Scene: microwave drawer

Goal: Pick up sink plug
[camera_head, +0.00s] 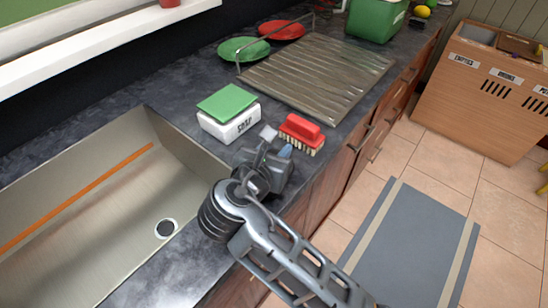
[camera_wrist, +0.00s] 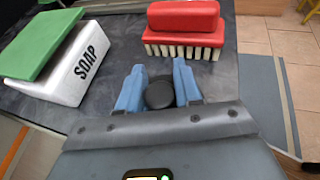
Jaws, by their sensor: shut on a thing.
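The sink plug (camera_wrist: 160,95) is a small black round piece between the two blue fingers of my gripper (camera_wrist: 159,82) in the wrist view. My gripper is shut on it. In the head view my gripper (camera_head: 277,143) is over the dark counter, beside the soap box and the red brush. I cannot make out the plug in the head view. I cannot tell whether it is clear of the counter.
A white soap box (camera_head: 229,122) with a green top and a red brush (camera_head: 301,134) stand just beyond my gripper. The metal sink (camera_head: 100,190) with its drain (camera_head: 166,228) is at left. A ribbed drying rack (camera_head: 318,75) and plates lie farther back.

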